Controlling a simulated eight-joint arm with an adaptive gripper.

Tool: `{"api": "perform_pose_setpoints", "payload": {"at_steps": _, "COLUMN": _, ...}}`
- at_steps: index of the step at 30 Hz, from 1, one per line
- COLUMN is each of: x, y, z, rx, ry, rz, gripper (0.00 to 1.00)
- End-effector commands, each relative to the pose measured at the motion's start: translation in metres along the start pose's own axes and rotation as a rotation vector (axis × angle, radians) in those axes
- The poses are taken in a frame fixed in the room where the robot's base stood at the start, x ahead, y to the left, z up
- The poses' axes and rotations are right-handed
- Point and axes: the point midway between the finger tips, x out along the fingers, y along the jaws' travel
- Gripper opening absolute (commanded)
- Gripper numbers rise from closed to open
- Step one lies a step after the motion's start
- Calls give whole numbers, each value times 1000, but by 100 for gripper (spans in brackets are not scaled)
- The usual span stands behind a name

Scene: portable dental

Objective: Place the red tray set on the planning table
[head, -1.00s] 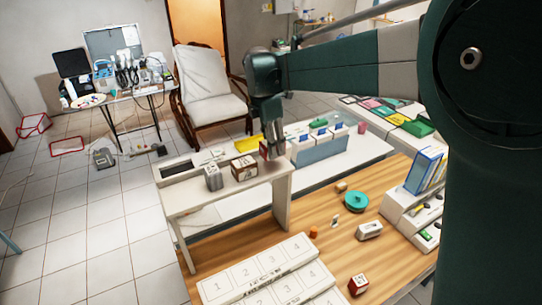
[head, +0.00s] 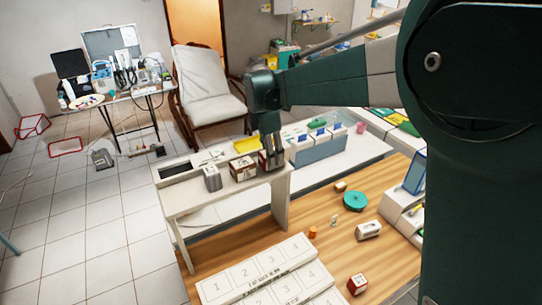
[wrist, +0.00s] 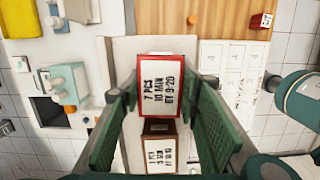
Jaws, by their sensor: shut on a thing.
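The red tray set looks like a red box with a white label reading "7 PCS 10 MIN" (wrist: 160,85). My gripper (wrist: 160,97) is shut on it, with one green finger on each side. In the head view my gripper (head: 270,158) is at the right end of a raised white shelf (head: 225,192), mostly covering the red set. I cannot tell whether the set touches the shelf. Which surface is the planning table is not clear; a white board with numbered spaces (head: 262,268) lies on the wooden tabletop (head: 330,245).
A brown box with a white label (head: 243,168) stands just left of my gripper, and a grey box (head: 212,178) is beyond it. A blue-grey bin (head: 318,150) is close on the right. A teal round dish (head: 355,201) and a red-and-white cube (head: 357,284) are on the wood.

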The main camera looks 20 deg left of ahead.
Motion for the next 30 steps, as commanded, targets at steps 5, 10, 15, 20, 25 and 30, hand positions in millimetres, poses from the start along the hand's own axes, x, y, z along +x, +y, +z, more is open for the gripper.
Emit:
{"api": "perform_pose_setpoints", "payload": {"at_steps": 5, "x": 1, "y": 0, "z": 0, "rx": 0, "ry": 0, "rz": 0, "gripper": 17}}
{"api": "perform_pose_setpoints", "payload": {"at_steps": 10, "x": 3, "y": 0, "z": 0, "rx": 0, "ry": 0, "rz": 0, "gripper": 38}}
{"api": "perform_pose_setpoints", "payload": {"at_steps": 15, "x": 3, "y": 0, "z": 0, "rx": 0, "ry": 0, "rz": 0, "gripper": 47}}
{"api": "perform_pose_setpoints", "payload": {"at_steps": 20, "x": 3, "y": 0, "z": 0, "rx": 0, "ry": 0, "rz": 0, "gripper": 47}}
{"api": "perform_pose_setpoints", "payload": {"at_steps": 25, "x": 1, "y": 0, "z": 0, "rx": 0, "ry": 0, "rz": 0, "gripper": 47}}
{"api": "perform_pose_setpoints", "payload": {"at_steps": 30, "x": -8, "y": 0, "z": 0, "rx": 0, "ry": 0, "rz": 0, "gripper": 47}}
